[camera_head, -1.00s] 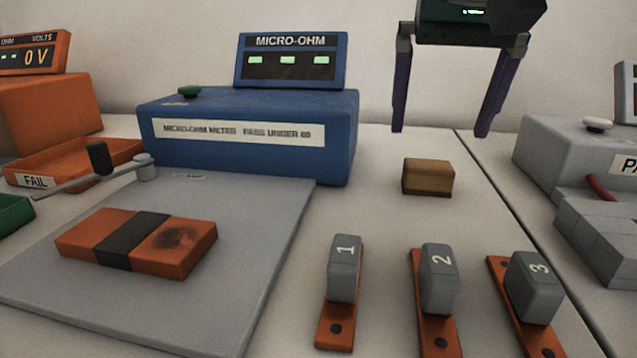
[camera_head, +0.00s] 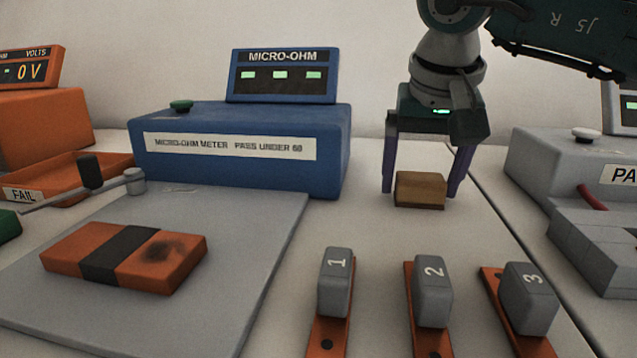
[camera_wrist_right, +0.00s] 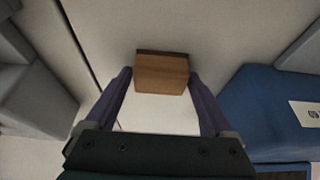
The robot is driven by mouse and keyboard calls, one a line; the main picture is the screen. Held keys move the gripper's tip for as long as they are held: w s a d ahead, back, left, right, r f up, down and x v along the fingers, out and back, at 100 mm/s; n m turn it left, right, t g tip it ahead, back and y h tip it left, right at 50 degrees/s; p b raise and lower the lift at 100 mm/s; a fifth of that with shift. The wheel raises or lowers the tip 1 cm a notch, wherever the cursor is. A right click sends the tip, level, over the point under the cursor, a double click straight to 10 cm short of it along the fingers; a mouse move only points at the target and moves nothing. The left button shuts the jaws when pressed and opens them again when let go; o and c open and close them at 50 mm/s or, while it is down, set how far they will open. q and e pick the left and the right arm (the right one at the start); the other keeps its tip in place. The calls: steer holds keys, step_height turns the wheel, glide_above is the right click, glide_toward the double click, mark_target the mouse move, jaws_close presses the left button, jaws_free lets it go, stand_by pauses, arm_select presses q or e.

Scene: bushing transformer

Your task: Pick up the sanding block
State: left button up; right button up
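The sanding block (camera_head: 420,190) is a small brown block on the light table, right of the blue micro-ohm meter. My right gripper (camera_head: 420,192) has come down over it from above and behind, with one purple finger at each side of the block. The fingers are spread wider than the block, with a gap on the right side. In the right wrist view the block (camera_wrist_right: 162,73) lies at the fingertips, between and slightly beyond them, and the gripper (camera_wrist_right: 160,80) is open. My left gripper is not in view.
The blue micro-ohm meter (camera_head: 240,155) stands left of the block. Numbered grey-handled pieces, such as number 2 (camera_head: 433,290), stand in front. A grey unit (camera_head: 560,165) is at the right. An orange bar with a black band (camera_head: 125,255) lies on a grey mat (camera_head: 225,290).

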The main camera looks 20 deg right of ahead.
mark_target(421, 176)
steer(key=c, duration=1.1)
steer(key=shift+o, duration=0.2)
step_height(421, 176, up, 20)
steer(key=p, duration=1.7)
